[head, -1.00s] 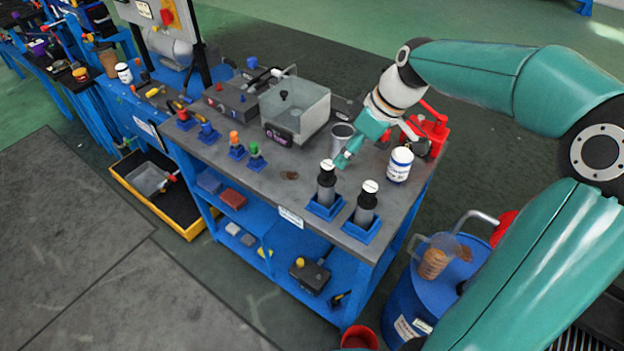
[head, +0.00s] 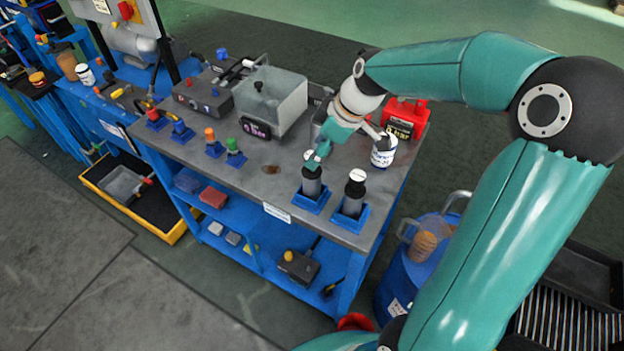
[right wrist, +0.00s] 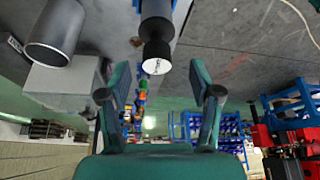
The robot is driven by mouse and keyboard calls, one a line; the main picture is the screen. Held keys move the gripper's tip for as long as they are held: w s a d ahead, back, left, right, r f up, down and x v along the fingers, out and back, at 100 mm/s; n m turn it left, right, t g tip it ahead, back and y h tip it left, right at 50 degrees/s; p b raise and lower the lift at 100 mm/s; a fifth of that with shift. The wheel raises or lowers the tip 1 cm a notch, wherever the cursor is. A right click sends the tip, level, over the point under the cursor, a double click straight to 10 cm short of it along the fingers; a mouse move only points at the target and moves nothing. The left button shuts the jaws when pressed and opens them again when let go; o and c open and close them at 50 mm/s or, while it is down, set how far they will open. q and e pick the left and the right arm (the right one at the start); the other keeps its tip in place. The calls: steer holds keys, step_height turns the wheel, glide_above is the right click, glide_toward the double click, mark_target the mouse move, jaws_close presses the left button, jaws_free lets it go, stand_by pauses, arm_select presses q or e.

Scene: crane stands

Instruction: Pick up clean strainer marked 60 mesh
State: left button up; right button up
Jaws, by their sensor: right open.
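Two grey cylindrical strainers with black collars and white-topped caps stand upright in blue square holders at the table's near right corner. In the head view they are the left strainer (head: 312,186) and the right strainer (head: 355,192). The mesh markings are too small to read. My right gripper (head: 319,157) is at the top of the left strainer and partly hides its cap. My left gripper is not in view.
A grey metal cup (right wrist: 58,30) is near the fingers in the right wrist view. A clear-walled bath (head: 272,100) stands further left. The table front centre is mostly clear.

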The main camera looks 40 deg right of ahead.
mark_target(312, 178)
steer(key=x, duration=0.2)
steer(key=p+x, duration=0.1)
steer(key=x, duration=0.2)
steer(key=shift+d+f, duration=0.15)
steer(key=shift+d, duration=0.05)
jaws_close()
